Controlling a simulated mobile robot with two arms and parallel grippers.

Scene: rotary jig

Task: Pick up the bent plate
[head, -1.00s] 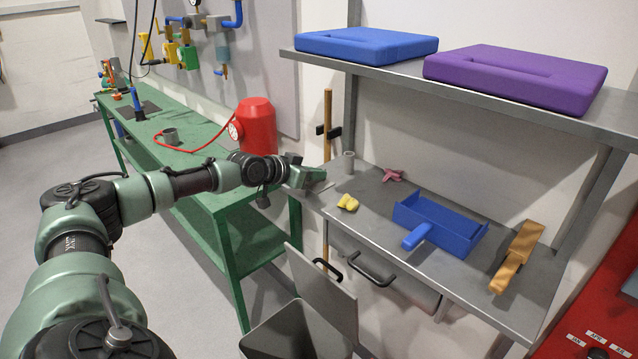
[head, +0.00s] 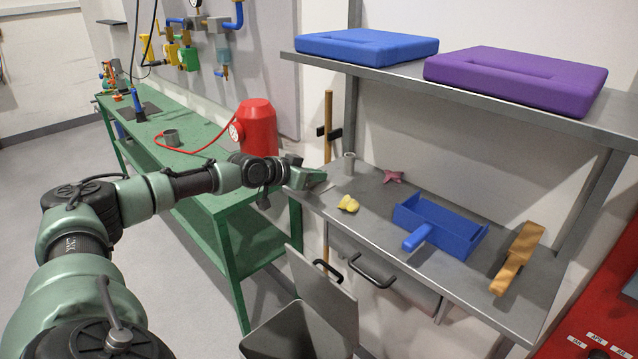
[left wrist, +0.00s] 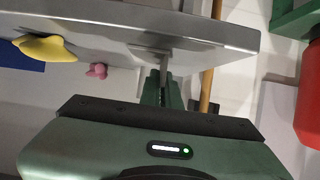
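The bent plate (left wrist: 165,62) is a thin grey piece at the edge of the grey metal bench. In the left wrist view one flange stands edge-on between the fingers of my left gripper (left wrist: 163,92). In the head view my left gripper (head: 318,181) is low over the bench's left end and hides most of the plate; only a pale grey bit (head: 322,188) shows beside the fingertips. The fingers are close to the flange on both sides, but I cannot tell whether they touch it. My right gripper is not in view.
On the grey bench (head: 378,208) are a grey cylinder (head: 349,164), a yellow piece (head: 348,204), a pink star-like piece (head: 393,176), a blue dustpan-like tray (head: 440,222) and an orange brush-like piece (head: 518,258). A shelf overhangs it. A green table (head: 190,160) with a red tank (head: 257,128) stands left.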

